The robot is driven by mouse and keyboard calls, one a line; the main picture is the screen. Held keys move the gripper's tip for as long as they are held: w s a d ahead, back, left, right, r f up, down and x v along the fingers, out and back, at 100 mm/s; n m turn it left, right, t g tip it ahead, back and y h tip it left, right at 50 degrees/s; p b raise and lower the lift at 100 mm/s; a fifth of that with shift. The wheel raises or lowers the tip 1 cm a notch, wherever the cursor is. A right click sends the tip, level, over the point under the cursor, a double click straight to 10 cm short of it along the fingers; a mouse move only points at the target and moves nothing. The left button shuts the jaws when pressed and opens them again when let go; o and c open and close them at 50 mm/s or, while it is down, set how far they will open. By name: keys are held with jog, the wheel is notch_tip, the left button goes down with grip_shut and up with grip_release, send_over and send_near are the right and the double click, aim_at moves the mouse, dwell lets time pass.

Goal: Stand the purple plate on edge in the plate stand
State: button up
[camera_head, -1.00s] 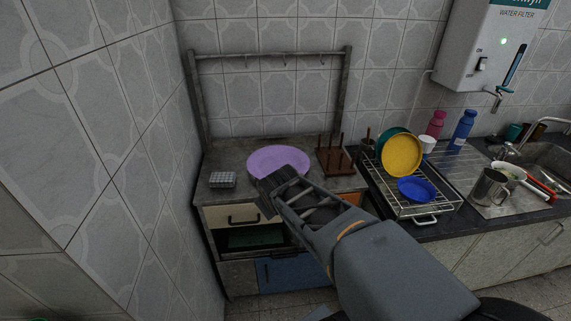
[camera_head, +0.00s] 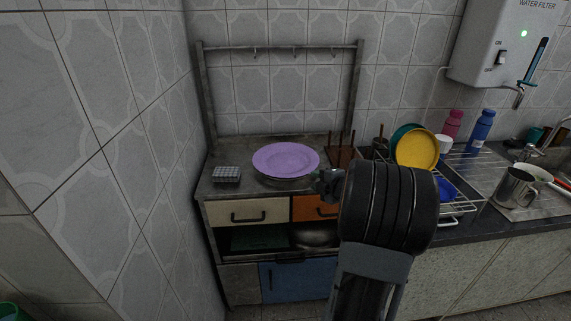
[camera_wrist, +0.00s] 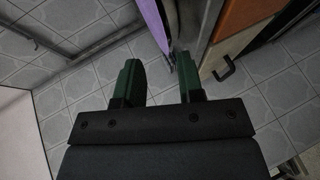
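The purple plate (camera_head: 286,159) lies on the metal counter in the head view, raised slightly on something pale beneath its front rim. The plate stand (camera_head: 341,154), dark wood with upright pegs, is just right of the plate, partly hidden by my arm. My gripper (camera_head: 327,184) is at the plate's right front edge. In the wrist view my gripper (camera_wrist: 158,68) has its two green fingers apart with nothing clearly between them. The purple plate (camera_wrist: 153,22) shows there edge-on as a strip just beyond the fingertips. I cannot tell whether they touch.
A small grey gridded block (camera_head: 226,174) sits left of the plate. A wire rack right of the stand holds a yellow plate (camera_head: 417,149), a green plate (camera_head: 402,138) and a blue dish (camera_head: 446,189). A metal rail frame (camera_head: 280,49) stands behind the counter.

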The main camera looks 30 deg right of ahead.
aim_at(301, 175)
jog(key=shift+x, duration=4.65)
jog(key=shift+c, duration=0.2)
